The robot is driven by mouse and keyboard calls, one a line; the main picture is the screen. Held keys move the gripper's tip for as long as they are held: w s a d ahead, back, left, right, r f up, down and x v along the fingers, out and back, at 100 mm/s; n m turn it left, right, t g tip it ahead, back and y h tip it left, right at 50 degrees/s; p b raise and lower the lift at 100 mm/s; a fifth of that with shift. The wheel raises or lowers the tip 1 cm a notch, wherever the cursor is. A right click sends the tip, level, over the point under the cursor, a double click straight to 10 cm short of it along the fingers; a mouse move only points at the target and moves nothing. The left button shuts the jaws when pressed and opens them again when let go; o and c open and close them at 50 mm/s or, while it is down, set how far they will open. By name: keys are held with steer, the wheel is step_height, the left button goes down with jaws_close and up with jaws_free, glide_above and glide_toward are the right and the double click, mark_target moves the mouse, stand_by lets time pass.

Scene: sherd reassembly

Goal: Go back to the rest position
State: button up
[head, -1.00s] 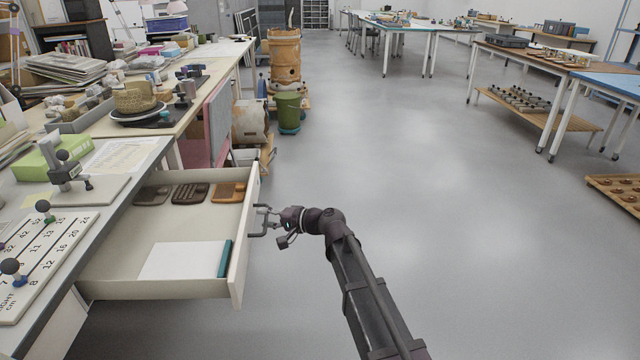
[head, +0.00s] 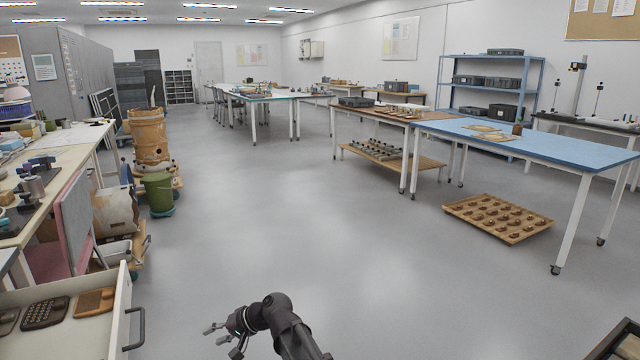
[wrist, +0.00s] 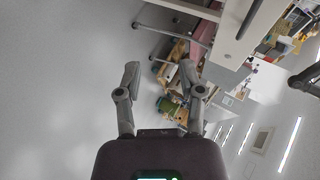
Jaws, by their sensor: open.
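My gripper (head: 222,338) is low in the head view, at the end of my dark arm, above bare floor. Its fingers are spread and empty. In the wrist view my gripper (wrist: 162,85) shows two separated grey fingers with nothing between them. The open drawer (head: 70,335) is at the lower left of the head view, with its dark handle (head: 136,328) on the front panel. A clear gap separates my gripper from the handle.
A green bucket (head: 158,194) and a rust-coloured barrel (head: 150,137) stand at the left. A tray of sherds (head: 498,218) lies on the floor near the blue table (head: 545,143). The grey floor (head: 330,230) in the middle is clear.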

steer(key=s+d+f+h+p, duration=0.1)
steer(key=s+d+f+h, duration=0.2)
steer(key=d, duration=1.1)
steer(key=s+d+f+m+h+p, duration=0.1)
steer(key=s+d+h, duration=0.3)
steer(key=d, duration=1)
steer(key=s+d+f+h+p, duration=0.15)
steer(key=d+h, duration=0.35)
steer(key=d, duration=1)
step_height(320, 180, up, 38)
steer(key=p, duration=3.7)
steer(key=shift+f+g, duration=0.15)
steer(key=shift+g, duration=0.15)
